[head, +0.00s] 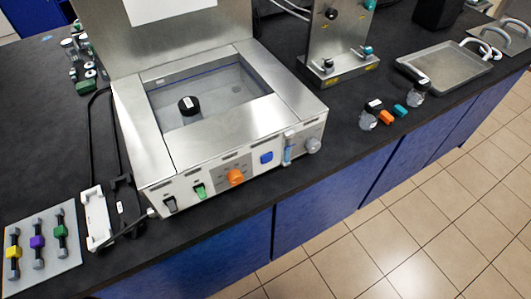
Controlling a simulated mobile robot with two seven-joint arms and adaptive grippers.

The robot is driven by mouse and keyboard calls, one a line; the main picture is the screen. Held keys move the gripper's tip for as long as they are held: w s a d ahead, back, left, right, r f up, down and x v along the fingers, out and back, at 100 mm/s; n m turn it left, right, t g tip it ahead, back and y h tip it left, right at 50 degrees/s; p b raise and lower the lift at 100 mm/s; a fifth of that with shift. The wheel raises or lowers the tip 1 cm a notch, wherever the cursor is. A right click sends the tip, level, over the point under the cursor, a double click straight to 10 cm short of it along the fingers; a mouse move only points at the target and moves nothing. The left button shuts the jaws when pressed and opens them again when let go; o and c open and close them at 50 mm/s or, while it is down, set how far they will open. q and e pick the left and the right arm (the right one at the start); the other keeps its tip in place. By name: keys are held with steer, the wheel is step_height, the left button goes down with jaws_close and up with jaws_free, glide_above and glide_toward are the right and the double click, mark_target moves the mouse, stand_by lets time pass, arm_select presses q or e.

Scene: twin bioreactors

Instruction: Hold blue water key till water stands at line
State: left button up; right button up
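The basin (225,85) is open at the top. A thin blue line runs along its inner back wall. Something clear covers the basin floor, but I cannot tell how high any water stands. Neither of my grippers is in view.
Left are a white power strip (95,217) and a board with coloured connectors (40,245). Right are small bottles (368,121) and a metal tray (445,75). Floor before the bench is clear.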

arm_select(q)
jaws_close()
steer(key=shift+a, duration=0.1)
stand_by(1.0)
